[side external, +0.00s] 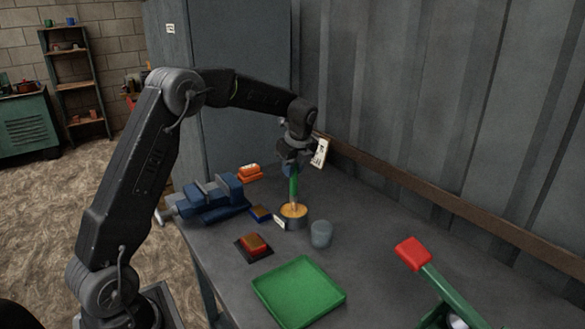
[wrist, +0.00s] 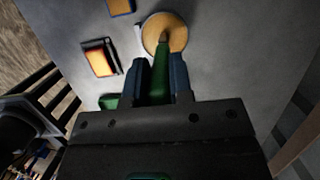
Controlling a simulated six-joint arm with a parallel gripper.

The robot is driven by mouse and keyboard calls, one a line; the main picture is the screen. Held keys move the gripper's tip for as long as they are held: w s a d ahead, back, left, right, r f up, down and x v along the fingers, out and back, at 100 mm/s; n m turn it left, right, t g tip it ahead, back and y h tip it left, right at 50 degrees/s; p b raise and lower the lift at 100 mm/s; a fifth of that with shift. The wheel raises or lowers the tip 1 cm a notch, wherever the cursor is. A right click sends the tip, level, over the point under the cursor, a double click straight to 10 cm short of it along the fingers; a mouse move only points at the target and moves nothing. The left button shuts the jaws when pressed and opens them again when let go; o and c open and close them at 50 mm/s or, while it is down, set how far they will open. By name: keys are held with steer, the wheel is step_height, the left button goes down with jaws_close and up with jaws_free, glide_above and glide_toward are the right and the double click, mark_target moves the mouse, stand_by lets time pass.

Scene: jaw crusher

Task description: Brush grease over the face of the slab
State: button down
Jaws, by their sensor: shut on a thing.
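My gripper (side external: 293,168) is shut on the green handle of a brush (side external: 294,188), which points down. The brush's lower end is at the round tin of yellow-orange grease (side external: 292,212); I cannot tell how deep it sits. In the wrist view, my gripper (wrist: 158,78) holds the green brush (wrist: 160,70) between blue fingers, its tip over the tin (wrist: 153,29). What looks like the slab, a red block with a brownish-orange top (side external: 254,243), lies on a dark base left of and nearer than the tin. The slab (wrist: 100,59) also shows left of the brush in the wrist view.
A green tray (side external: 299,291) lies in front of the slab. A grey cup (side external: 321,234) stands close right of the tin. A red-ended green lever (side external: 413,253) rises at right.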

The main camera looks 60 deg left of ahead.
steer(key=shift+f, duration=0.1)
stand_by(0.3)
steer(key=shift+r, duration=3.6)
